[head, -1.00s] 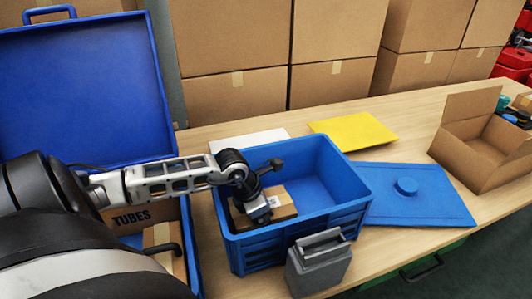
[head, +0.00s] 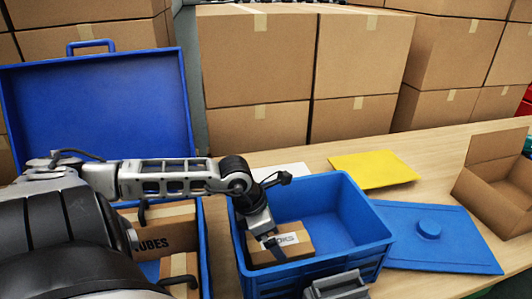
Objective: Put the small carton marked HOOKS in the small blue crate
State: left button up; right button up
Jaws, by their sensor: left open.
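A small brown carton (head: 293,246) with a white label lies inside the small blue crate (head: 352,245), at its left end. Only "OKS" of the label can be read; the rest is hidden by my left gripper. My left gripper (head: 277,211) is open, with its jaws spread apart over the left part of the crate. One finger overlaps the carton's label side in the picture; I cannot tell whether it touches.
A large open blue case (head: 95,110) at left holds a carton marked TUBES (head: 165,237). A blue lid (head: 450,250), yellow sheet (head: 375,170) and open cardboard box (head: 490,195) lie to the right.

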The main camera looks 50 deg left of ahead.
pick_arm(q)
jog(key=p+v, duration=0.1)
jog(key=v, duration=0.2)
jog(key=shift+s, duration=0.1)
jog(key=shift+s+a+r+p, duration=0.15)
jog(key=shift+r+p, duration=0.2)
jog(key=shift+r, duration=0.3)
pick_arm(e)
jog(key=shift+d+r, duration=0.25)
